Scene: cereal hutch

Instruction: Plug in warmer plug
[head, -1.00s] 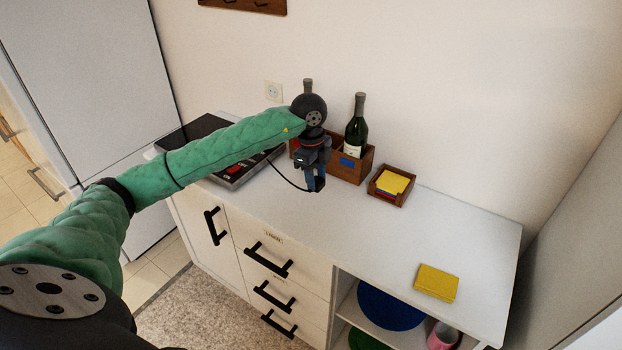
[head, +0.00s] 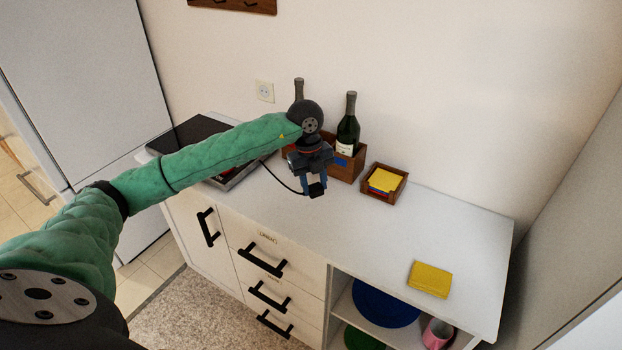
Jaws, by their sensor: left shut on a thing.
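My left gripper (head: 315,187) is above the counter, in front of the wooden bottle box, with its fingers pointing down. It is shut on a small black plug (head: 317,190). A black cord (head: 284,183) curves from the plug to the dark warmer (head: 188,136), which is partly hidden behind my green arm. The wall socket (head: 265,91) is white and sits on the wall above the warmer, to the upper left of the gripper, apart from the plug. My right gripper is not in view.
A wooden box (head: 346,165) holds dark bottles (head: 348,128) against the wall. Right of it stands a small wooden tray (head: 398,191) with yellow napkins. The counter's middle is clear.

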